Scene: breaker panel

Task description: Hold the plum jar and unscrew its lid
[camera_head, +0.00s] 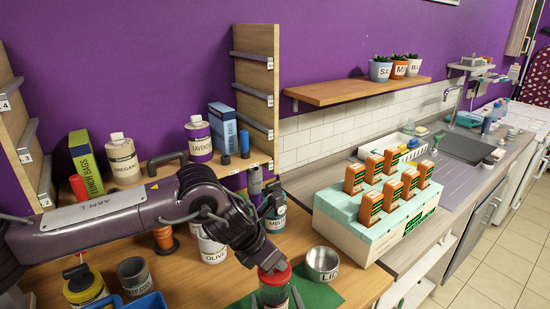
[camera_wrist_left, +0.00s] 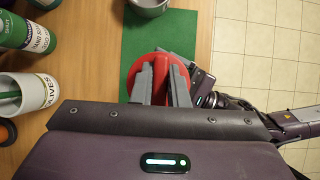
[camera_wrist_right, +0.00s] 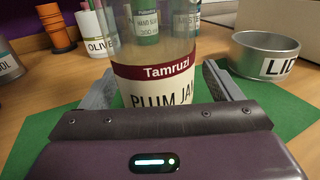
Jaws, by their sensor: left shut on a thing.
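The plum jar (camera_wrist_right: 155,70) stands upright on a green mat (camera_head: 318,294). My left gripper (camera_wrist_left: 160,62) comes from above and is shut on the lid. My right gripper (camera_wrist_right: 161,78) is low at the jar, with one finger on each side of it; the fingers look open, with a gap at the right side. A metal bowl labelled "LID" (camera_head: 322,262) stands on the mat beside the jar; it looks empty.
Olive (camera_head: 211,248) and other containers stand behind and left of the jar. A blue bin (camera_head: 143,302) is at the front left. A white-and-green box (camera_head: 375,240) with orange packs stands on the counter at right.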

